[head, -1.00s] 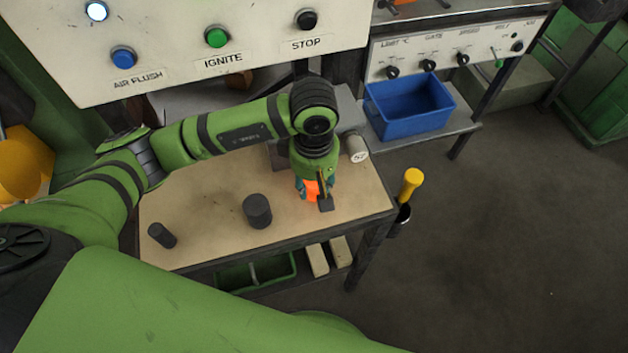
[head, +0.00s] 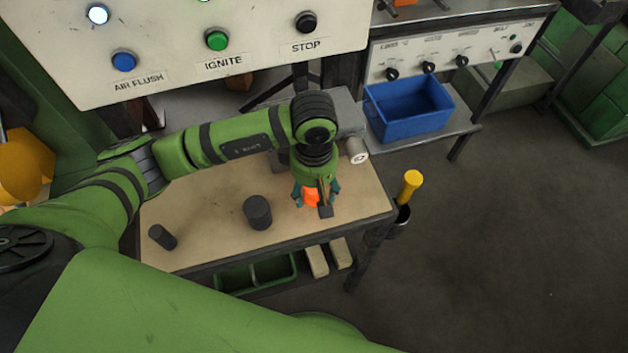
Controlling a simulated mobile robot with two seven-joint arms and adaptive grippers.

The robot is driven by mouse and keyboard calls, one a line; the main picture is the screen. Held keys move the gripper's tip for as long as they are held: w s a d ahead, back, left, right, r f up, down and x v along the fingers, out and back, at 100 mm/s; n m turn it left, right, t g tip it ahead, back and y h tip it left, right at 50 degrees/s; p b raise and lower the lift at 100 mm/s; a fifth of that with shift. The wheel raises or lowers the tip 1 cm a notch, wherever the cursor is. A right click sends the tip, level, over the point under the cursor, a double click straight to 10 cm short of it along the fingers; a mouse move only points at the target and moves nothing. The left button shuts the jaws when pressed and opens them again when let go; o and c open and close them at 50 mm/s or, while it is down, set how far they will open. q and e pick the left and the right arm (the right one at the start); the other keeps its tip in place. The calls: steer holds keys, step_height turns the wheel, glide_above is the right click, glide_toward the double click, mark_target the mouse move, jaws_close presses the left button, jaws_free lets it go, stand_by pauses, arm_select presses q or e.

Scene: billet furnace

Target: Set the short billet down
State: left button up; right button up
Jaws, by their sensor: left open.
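A glowing orange billet (head: 310,197), which I take to be the short billet, is at the right part of the wooden bench top (head: 205,200). My left gripper (head: 317,193) points down over it with its fingers spread to either side. The gripper hides the billet's upper part, and I cannot tell whether a finger touches it. My right gripper is not in view.
A wide dark cylinder (head: 257,212) and a smaller dark cylinder (head: 162,237) are on the bench to the left. A pale round-ended part (head: 357,152) is behind the gripper. A blue bin (head: 408,110) stands back right. A yellow handle (head: 411,183) rises beyond the bench's right edge.

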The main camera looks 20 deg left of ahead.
arm_select(q)
steer(key=shift+r, duration=0.3)
step_height(320, 180, up, 11)
steer(key=b, duration=0.3)
steer(key=shift+f, duration=0.15)
steer(key=shift+r, duration=0.5)
